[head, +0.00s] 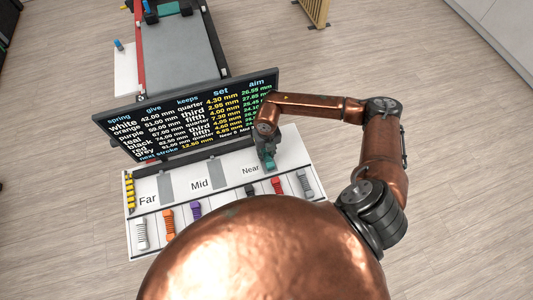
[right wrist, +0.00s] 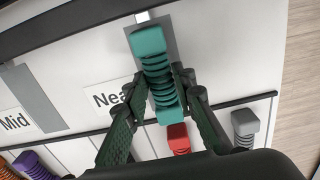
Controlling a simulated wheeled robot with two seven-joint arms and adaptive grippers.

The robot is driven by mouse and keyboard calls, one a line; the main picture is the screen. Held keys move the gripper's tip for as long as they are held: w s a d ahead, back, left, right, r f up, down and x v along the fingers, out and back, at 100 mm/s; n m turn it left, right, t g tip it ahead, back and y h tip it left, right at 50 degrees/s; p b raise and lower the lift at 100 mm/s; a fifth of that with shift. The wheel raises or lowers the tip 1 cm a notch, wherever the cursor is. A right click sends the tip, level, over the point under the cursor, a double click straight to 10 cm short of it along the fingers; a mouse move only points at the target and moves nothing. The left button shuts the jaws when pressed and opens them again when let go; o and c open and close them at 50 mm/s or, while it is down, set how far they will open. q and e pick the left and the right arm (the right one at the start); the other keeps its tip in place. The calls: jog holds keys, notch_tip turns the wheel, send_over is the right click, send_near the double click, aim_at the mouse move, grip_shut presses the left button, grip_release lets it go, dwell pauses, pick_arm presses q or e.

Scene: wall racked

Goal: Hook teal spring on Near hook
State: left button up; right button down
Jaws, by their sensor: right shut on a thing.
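My right gripper (head: 267,155) is shut on the teal spring (right wrist: 155,68) over the Near strip of the white board. In the right wrist view its two dark fingers (right wrist: 160,92) close on the coils from both sides. The spring's teal top block sticks out beyond the fingers, over the grey Near strip (right wrist: 170,28). The Near label (right wrist: 112,95) lies just left of the fingers. I cannot make out the Near hook itself; the spring and gripper cover that area. Whether the spring touches the strip is unclear. My left gripper is not in view.
A black screen with text (head: 190,115) stands behind the board. Along the board's front lie white (head: 141,233), orange (head: 168,224), purple (head: 196,210), black (head: 250,190), red (head: 276,187) and grey (head: 305,183) springs. The Mid strip (head: 215,174) is clear.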

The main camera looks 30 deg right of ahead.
aim_at(267, 154)
jog(key=shift+f+b, duration=0.45)
jog(key=shift+f, duration=0.2)
jog(key=c, duration=1.5)
grip_release()
jog(key=shift+c, duration=0.2)
jog(key=shift+r, duration=0.1)
notch_tip(267, 154, up, 10)
jog(key=p, duration=0.6)
jog(key=shift+p, duration=0.35)
